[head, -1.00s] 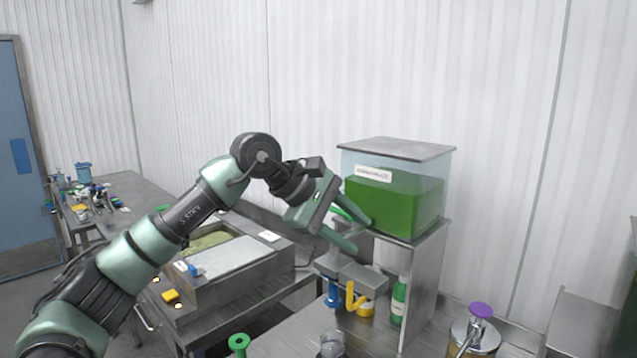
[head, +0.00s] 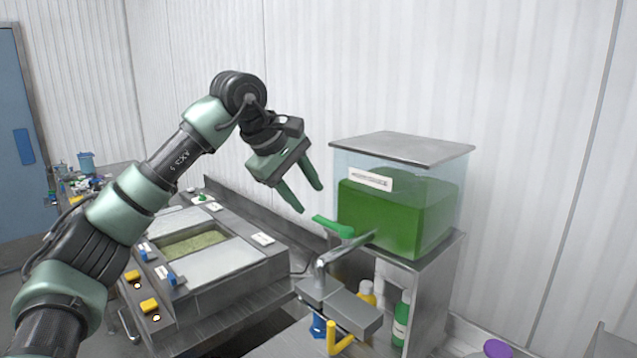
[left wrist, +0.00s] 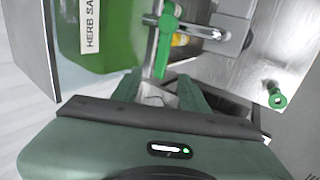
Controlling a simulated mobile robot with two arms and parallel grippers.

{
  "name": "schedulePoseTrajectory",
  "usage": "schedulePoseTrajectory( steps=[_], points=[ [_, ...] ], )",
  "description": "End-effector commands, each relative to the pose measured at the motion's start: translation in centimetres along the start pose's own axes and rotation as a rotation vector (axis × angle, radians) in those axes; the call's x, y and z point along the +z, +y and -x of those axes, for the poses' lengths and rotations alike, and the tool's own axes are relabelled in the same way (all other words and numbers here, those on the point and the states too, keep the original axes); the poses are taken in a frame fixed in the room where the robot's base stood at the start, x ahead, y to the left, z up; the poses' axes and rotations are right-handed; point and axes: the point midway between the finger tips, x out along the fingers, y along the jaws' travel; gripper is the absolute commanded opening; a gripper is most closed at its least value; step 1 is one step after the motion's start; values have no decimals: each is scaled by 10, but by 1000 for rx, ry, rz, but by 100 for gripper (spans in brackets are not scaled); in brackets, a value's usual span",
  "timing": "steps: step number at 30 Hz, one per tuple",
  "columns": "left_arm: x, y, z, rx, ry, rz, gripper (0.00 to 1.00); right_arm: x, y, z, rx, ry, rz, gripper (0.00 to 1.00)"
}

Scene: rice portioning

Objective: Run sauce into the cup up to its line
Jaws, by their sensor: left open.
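The sauce tank (head: 400,215), a clear box of green sauce with a grey lid, stands on a metal stand; its label starts "HERB SA" in the left wrist view (left wrist: 92,25). A tap (head: 345,251) with a green lever (head: 333,227) comes off its front; the lever also shows in the left wrist view (left wrist: 164,45). My left gripper (head: 311,199) is open and empty, above and left of the lever, apart from it in the head view. I cannot make out the cup or its line in the present views. My right gripper is not in view.
A grey block (head: 340,304) with a yellow hook (head: 338,338) sits below the tap. A green bottle (head: 401,318) and a yellow bottle (head: 367,294) stand under the tank. A steel counter with pans (head: 195,243) is at left.

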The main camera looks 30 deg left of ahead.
Motion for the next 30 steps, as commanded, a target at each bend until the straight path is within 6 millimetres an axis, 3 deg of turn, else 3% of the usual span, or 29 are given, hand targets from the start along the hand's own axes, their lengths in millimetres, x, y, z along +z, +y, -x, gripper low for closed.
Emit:
schedulePoseTrajectory(
  steps=[5, 11, 14, 21, 25, 29, 30],
  points=[
    [1, -2, -15, -1, -2, 0, 44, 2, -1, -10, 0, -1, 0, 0],
    [1, -3, -54, -1, -2, 0, 44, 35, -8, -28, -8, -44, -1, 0],
    [1, -1, -69, -3, -3, -1, 44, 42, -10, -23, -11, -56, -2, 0],
    [0, 0, -92, 1, -1, 1, 44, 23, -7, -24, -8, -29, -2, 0],
    [0, 0, -94, 1, -1, 1, 44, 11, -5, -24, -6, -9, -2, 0],
    [0, 0, -94, 1, -1, 0, 44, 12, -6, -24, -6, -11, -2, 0],
    [0, 0, -94, 1, -1, 0, 38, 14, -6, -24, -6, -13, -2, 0]
  ],
)
